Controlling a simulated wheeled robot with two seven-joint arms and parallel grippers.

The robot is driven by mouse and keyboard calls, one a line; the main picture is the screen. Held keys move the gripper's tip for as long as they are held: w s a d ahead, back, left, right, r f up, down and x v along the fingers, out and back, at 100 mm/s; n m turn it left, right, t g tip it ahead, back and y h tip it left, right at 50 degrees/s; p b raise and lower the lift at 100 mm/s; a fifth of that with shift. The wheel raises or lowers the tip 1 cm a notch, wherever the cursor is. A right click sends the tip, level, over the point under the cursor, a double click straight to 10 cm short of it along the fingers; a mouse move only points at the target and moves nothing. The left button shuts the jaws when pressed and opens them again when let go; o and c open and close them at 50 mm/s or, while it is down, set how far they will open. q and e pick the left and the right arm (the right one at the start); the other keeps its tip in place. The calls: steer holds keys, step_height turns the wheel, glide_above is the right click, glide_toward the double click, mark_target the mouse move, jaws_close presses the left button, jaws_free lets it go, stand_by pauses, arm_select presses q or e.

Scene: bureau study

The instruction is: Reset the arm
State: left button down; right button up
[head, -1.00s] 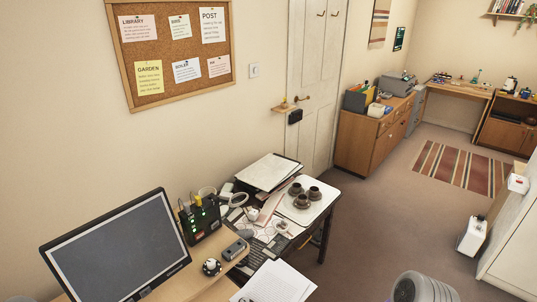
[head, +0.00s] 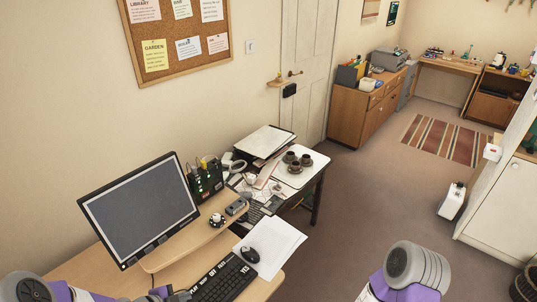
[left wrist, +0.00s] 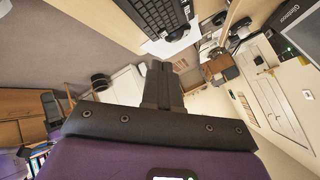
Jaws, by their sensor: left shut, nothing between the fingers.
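My left arm, purple and grey, comes in at the bottom left of the head view. Its gripper (head: 180,296) shows only partly at the bottom edge, near the front of the keyboard. In the left wrist view the two dark fingers of the left gripper (left wrist: 160,72) are together, with nothing between them. My right arm shows at the bottom right of the head view as a grey and purple link. Its gripper is out of the picture.
The desk holds a monitor (head: 140,210), a black keyboard (head: 224,280), a mouse (head: 250,254) and paper (head: 275,240). Behind it, a side table carries cups (head: 291,157) and papers. A white cabinet (head: 500,205) stands right. The floor (head: 350,205) between is clear.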

arm_select(q)
steer(key=s+d+f+n+g+b, duration=0.3)
steer(key=s+d+f+n+b, duration=0.2)
steer(key=f, duration=0.6)
steer(key=s+d+f+n+g+y+b, duration=0.1)
steer(key=s+d+f+n+g+b, duration=0.3)
steer(key=s+d+f+n, duration=0.6)
step_height(320, 180, down, 2)
steer(key=d+n+b, duration=0.1)
steer(key=n, duration=0.2)
steer(key=shift+s+d+n, duration=0.15)
steer(key=shift+d+n, duration=0.05)
steer(key=shift+n, duration=0.1)
arm_select(e)
step_height(320, 180, down, 10)
steer(key=shift+s, duration=0.25)
